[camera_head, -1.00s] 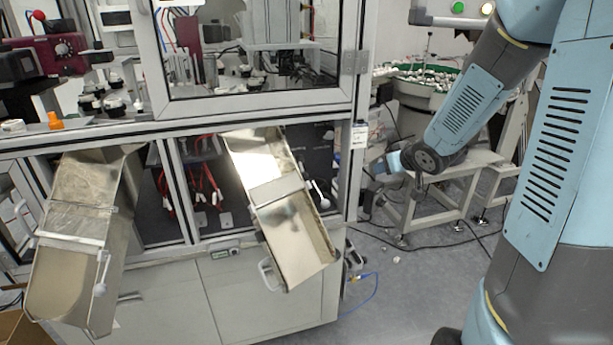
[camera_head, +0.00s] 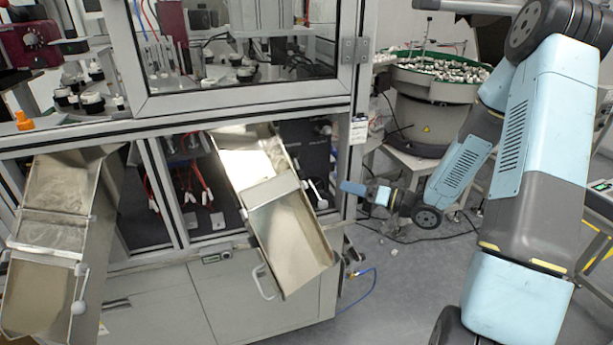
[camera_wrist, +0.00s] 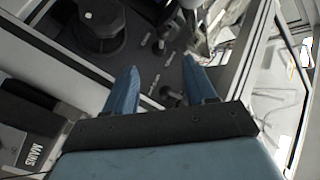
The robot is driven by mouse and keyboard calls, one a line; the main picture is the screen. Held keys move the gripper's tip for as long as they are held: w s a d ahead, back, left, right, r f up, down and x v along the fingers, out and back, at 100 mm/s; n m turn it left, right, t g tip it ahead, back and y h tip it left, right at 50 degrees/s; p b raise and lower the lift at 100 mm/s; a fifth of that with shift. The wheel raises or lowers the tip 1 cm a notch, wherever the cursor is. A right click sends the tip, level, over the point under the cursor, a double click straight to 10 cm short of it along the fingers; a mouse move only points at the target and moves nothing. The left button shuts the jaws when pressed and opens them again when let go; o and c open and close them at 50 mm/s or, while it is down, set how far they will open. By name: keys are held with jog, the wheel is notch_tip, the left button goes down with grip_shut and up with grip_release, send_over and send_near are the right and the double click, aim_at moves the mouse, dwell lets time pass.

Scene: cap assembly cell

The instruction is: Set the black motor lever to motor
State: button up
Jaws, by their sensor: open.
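My gripper (camera_wrist: 160,68) is open in the wrist view, its two blue fingers apart with nothing between them. In the head view my gripper (camera_head: 352,188) is in front of the right end of the machine's lower frame. I cannot pick out the black motor lever for certain in either view. A dark block (camera_wrist: 35,108) sits at the left of the wrist view, beside a label plate (camera_wrist: 36,152) reading MAINS. A dark round part (camera_wrist: 97,22) shows at the top left of that view, beyond the fingers.
The machine's cabinet (camera_head: 215,300) carries two sloping metal chutes, a left chute (camera_head: 45,285) and a right chute (camera_head: 290,240). A bowl feeder (camera_head: 430,105) stands behind my arm. A blue cable (camera_head: 362,305) lies on the floor. Open floor (camera_head: 400,300) shows right of the cabinet.

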send_near(297, 167)
jog(key=w+a+f, duration=0.1)
jog(key=w+a, duration=0.1)
jog(key=a, duration=0.3)
jog(key=shift+a+f, duration=0.3)
jog(key=shift+a, duration=0.05)
grip_shut()
dwell(0.5)
jog(key=shift+d, duration=0.1)
